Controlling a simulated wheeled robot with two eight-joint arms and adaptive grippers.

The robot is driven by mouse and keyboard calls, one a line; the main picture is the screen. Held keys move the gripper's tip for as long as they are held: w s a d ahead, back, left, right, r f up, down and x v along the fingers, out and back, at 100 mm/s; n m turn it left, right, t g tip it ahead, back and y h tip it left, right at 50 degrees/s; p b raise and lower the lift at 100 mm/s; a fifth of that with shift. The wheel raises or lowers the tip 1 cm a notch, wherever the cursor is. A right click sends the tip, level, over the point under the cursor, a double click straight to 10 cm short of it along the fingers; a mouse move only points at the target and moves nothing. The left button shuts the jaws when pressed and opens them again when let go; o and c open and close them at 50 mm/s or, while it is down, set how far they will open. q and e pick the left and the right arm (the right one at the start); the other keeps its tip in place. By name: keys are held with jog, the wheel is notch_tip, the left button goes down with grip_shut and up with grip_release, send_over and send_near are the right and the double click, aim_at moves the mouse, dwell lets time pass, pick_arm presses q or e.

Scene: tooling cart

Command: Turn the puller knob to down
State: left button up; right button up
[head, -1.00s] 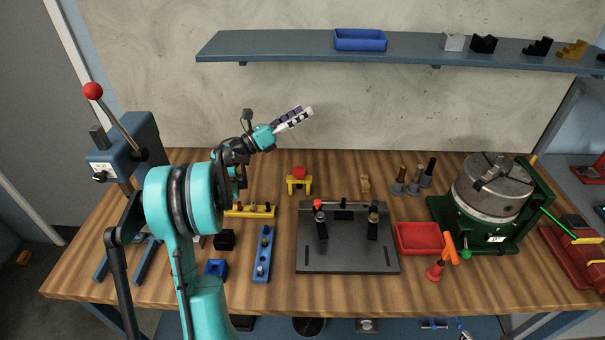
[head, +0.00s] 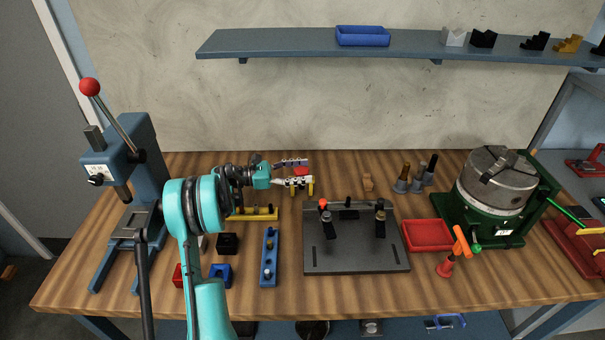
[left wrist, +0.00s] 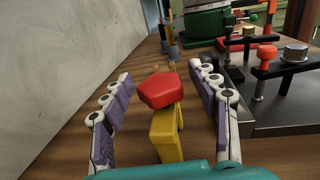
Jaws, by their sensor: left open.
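The puller is a small yellow stand (left wrist: 164,137) with a red, faceted knob (left wrist: 160,90) on top. In the left wrist view it stands between the fingers of my left gripper (left wrist: 165,95), which is open, with a gap on both sides of the knob. In the head view the left gripper (head: 295,172) is at the puller from the left, its fingers partly covering the red knob (head: 302,171) and yellow stand (head: 311,187). Contact with the knob cannot be made out. My right gripper is not in view.
A dark fixture plate (head: 350,262) with clamps stands just right of the puller, close to the fingers. A red tray (head: 428,236) and a green-based chuck (head: 490,195) are farther right. A blue press (head: 130,165) stands left. The wall is behind.

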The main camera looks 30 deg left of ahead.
pick_arm(q)
jog(key=shift+w+d, duration=0.1)
jog(key=shift+d, duration=0.05)
jog(key=c, duration=1.2)
jog(key=shift+n+t+y, duration=0.3)
jog(key=n+t+y+b, duration=0.1)
jog(key=n+t+y, duration=0.2)
jog(key=y, duration=0.1)
jog(key=shift+n+t+y, duration=0.3)
jog(key=shift+n+t, duration=0.1)
jog(key=n+t+y, duration=0.1)
jog(key=n+y, duration=0.1)
jog(key=y, duration=0.1)
jog(key=n+t+y+b, duration=0.1)
jog(key=n+y, duration=0.1)
jog(key=y, duration=0.2)
jog(key=shift+d+n, duration=0.1)
jog(key=shift+n, duration=0.2)
jog(key=n+y, duration=0.2)
jog(key=y, duration=0.1)
jog(key=n+y+b, duration=0.1)
jog(key=n+y, duration=0.1)
jog(key=y, duration=0.1)
jog(key=shift+w, duration=0.1)
jog(key=shift+a+n+g+y, duration=0.15)
jog(key=shift+n+g+y, duration=0.4)
jog(key=shift+y, duration=0.45)
jog(key=shift+a+n+g+y, duration=0.1)
jog(key=shift+n+g+y, duration=0.25)
jog(key=shift+n+y, duration=0.55)
